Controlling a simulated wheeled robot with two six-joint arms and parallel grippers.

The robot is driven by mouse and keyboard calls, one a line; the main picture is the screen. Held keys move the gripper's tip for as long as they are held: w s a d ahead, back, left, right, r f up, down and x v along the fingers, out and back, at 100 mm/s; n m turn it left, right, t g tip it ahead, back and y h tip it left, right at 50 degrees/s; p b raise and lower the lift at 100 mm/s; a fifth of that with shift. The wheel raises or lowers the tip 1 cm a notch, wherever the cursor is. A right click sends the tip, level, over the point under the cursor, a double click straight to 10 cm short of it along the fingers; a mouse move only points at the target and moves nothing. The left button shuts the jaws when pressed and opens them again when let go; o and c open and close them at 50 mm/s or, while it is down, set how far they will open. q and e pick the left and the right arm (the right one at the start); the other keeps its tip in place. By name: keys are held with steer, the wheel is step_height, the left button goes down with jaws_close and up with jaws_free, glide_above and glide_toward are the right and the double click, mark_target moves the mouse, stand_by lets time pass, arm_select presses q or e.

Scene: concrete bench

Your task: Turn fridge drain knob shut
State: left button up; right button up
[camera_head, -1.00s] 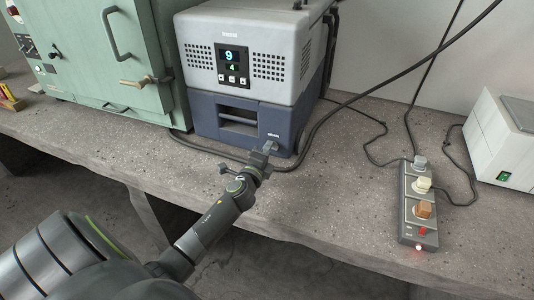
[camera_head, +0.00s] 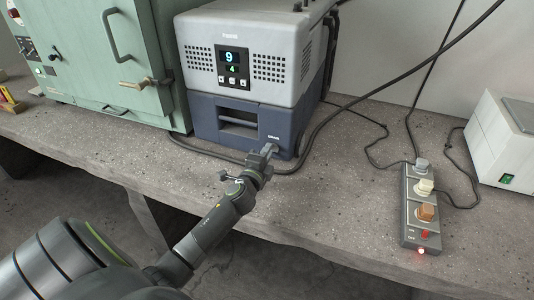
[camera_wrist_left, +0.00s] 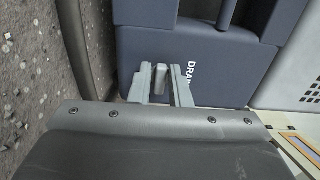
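The fridge (camera_head: 220,115) is a light grey box with a dark blue lower front, standing on the bench. Its small light grey drain knob (camera_wrist_left: 159,79) sits low on the blue front, beside the partly hidden "DRAIN" lettering. In the head view the knob is mostly hidden behind my left gripper (camera_head: 265,153), at the fridge's lower right front corner. In the left wrist view my left gripper (camera_wrist_left: 161,84) has its fingers apart, one on each side of the knob. I cannot tell whether they touch it. My right gripper is not in view.
A black cable (camera_head: 305,150) runs on the bench close to my left gripper. A green cabinet (camera_head: 110,60) stands left of the fridge. A power strip (camera_head: 420,215) and a white box (camera_head: 500,140) are at the right. Bare concrete bench (camera_head: 330,200) lies between.

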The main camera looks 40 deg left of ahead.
arm_select(q)
steer(key=shift+o, duration=1.4)
steer(key=shift+s, duration=0.1)
steer(key=v, duration=1.6)
steer(key=shift+f, duration=0.1)
steer(key=shift+s+d, duration=0.1)
steer(key=shift+s, duration=0.55)
